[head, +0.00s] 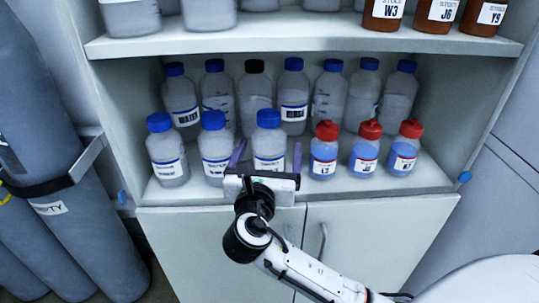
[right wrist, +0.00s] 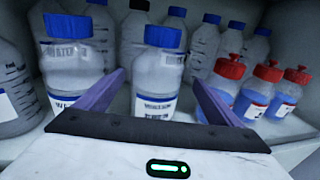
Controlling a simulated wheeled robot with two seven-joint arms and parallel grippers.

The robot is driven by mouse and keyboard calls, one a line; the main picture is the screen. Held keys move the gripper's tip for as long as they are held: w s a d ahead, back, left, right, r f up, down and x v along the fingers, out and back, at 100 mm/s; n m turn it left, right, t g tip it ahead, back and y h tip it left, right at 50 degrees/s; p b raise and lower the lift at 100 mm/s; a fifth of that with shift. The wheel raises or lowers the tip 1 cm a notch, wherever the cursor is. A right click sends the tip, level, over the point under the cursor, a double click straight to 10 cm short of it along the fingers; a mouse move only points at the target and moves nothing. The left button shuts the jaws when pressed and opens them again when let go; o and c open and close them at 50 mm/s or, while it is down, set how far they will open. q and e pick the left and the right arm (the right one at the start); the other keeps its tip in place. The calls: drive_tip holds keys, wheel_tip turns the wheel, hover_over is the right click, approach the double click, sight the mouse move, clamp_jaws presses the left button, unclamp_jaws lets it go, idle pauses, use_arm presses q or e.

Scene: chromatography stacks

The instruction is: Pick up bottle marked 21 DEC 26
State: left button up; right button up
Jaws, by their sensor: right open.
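No label reading 21 DEC 26 can be made out; the print is too small or blurred. In the front row of the lower shelf stand a left blue-capped bottle (head: 166,152), a middle one (head: 214,150) and a right one (head: 268,135). Three red-capped bottles with blue liquid stand right of them, the nearest being the left red-capped bottle (head: 323,152). My right gripper (head: 267,158) is open in front of the right blue-capped bottle. In the right wrist view, that bottle (right wrist: 160,75) shows between the purple fingers (right wrist: 158,82), with nothing gripped. My left gripper is out of view.
A back row of taller bottles (head: 294,95) stands close behind. The upper shelf (head: 300,30) holds more bottles, some brown. Cabinet doors (head: 375,240) are below, and grey gas cylinders (head: 60,190) stand at the left. The shelf's right end is clear.

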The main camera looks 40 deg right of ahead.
drive_tip(key=x, duration=0.7)
drive_tip(key=shift+w+r, duration=0.35)
drive_tip(key=shift+w, duration=0.05)
drive_tip(key=c, duration=1.6)
drive_tip(key=shift+r, duration=0.15)
drive_tip(key=shift+c, duration=1)
